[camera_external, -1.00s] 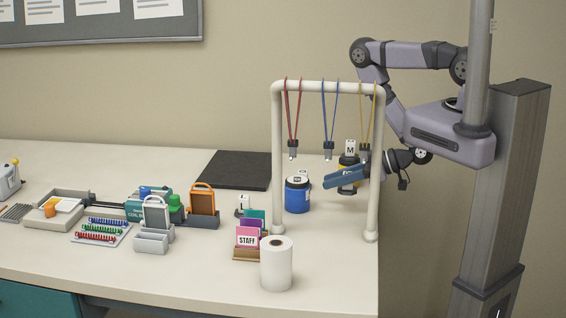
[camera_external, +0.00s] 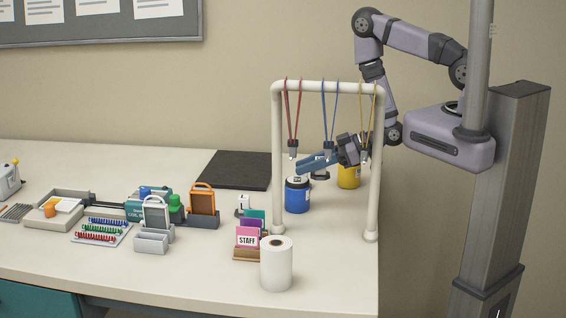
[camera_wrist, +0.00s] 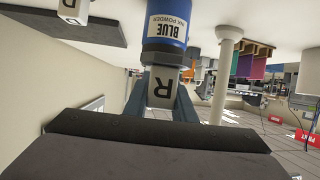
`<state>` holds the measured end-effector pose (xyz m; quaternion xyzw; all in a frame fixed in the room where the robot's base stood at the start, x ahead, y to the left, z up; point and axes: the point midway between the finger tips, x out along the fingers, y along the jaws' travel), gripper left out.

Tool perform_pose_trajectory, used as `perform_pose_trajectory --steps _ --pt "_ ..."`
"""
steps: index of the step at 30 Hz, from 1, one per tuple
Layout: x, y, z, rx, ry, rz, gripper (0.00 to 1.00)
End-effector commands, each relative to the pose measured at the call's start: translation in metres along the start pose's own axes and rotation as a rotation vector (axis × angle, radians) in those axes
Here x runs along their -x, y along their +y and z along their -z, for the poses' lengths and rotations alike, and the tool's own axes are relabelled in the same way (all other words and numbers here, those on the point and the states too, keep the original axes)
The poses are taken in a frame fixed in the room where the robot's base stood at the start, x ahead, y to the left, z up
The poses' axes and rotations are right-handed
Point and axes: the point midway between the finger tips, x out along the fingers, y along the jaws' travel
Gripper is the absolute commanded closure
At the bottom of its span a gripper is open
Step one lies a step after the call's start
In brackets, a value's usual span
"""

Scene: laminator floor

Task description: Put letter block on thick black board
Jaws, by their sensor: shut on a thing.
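My gripper (camera_external: 302,168) reaches left through the white frame, just above a blue jar (camera_external: 297,198). In the wrist view, which looks upside down, my gripper (camera_wrist: 160,92) is shut on a white block with a black letter R (camera_wrist: 161,88). The block is against the end of the blue jar (camera_wrist: 167,24), apparently on its top; I cannot tell whether it is lifted. The thick black board (camera_external: 236,170) lies flat at the back of the table, left of the frame. It also shows in the wrist view (camera_wrist: 50,24), beside another white lettered block (camera_wrist: 72,10).
The white tube frame (camera_external: 277,165) with hanging cords and clips surrounds my gripper's reach. A yellow jar (camera_external: 348,177) stands right of the blue jar. A paper roll (camera_external: 276,264) and a STAFF card holder (camera_external: 247,238) stand in front. Table left of the board is clear.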

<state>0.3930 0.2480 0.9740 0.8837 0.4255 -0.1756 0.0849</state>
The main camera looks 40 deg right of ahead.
Motion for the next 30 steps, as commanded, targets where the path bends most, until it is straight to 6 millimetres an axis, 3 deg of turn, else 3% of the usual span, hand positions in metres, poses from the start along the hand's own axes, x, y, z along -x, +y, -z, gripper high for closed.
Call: perform_pose_trajectory --steps 5,10,14,18,24,30 --pt "-0.043 0.010 0.024 0.043 0.014 0.077 1.00" --pt "-0.095 0.033 0.044 0.078 0.015 0.152 1.00" --pt "-0.129 0.068 0.047 0.074 0.009 0.150 1.00" --pt "-0.157 0.117 0.053 0.053 0.009 0.099 1.00" --pt "-0.175 0.184 0.073 0.007 0.009 -0.007 1.00" --pt "-0.177 0.221 0.089 -0.029 0.006 -0.081 1.00"
